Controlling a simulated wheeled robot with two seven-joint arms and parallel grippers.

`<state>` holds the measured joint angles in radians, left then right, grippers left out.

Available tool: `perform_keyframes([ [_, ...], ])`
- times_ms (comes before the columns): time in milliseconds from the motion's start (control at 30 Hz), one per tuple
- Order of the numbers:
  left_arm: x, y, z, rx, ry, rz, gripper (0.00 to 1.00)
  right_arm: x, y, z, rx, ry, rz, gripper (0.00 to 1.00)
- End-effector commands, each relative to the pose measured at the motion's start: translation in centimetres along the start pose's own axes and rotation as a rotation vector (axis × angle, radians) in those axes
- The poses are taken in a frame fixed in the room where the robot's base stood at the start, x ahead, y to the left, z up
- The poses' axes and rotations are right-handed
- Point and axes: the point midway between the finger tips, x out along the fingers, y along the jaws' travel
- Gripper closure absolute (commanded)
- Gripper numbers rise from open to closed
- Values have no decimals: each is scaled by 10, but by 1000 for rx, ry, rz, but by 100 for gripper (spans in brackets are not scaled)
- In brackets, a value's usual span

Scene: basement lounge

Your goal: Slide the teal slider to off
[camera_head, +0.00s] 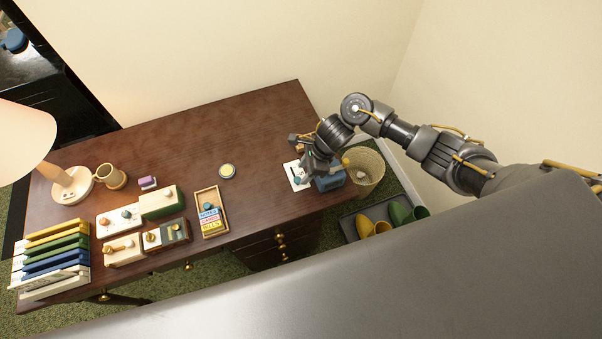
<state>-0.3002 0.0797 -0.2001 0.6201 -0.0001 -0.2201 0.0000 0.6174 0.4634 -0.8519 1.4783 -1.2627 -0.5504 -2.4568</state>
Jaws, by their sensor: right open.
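A small teal knob (126,213) sits on a cream control box (108,228) on the left part of the desk, beside an orange knob. It is too small to tell whether this is the slider or which position it is in. My right gripper (304,168) is open at the right end of the desk, far to the right of the control boxes. It is above or beside a white panel (292,173) and a blue object (330,181), and partly hides them. I cannot tell if it touches either. My left gripper is not in view.
Other control boxes stand nearby, including a green-sided one (160,205) and a dark one (172,235). A wooden tray (196,200), colored folders (55,250), a mug (112,177) and a lamp (70,185) also occupy the left side. The desk middle (260,140) is mostly clear.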

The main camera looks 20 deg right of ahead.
Motion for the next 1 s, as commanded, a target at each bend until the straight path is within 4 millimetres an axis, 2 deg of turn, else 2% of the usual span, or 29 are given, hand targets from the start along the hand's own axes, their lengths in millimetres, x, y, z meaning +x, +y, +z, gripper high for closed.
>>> perform_keyframes([
  [100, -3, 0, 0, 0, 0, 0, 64, 18, 1, 0, 2, 1, 3, 55],
  [233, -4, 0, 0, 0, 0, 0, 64, 30, 1, 0, 1, 1, 1, 55],
  [600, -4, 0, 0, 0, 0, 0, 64, 36, 0, -1, -1, 1, -1, 55],
  [933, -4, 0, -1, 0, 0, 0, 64, 36, 0, -1, -1, 1, -1, 97],
  [1000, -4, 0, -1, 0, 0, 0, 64, 36, 0, -1, -1, 1, -1, 100],
])
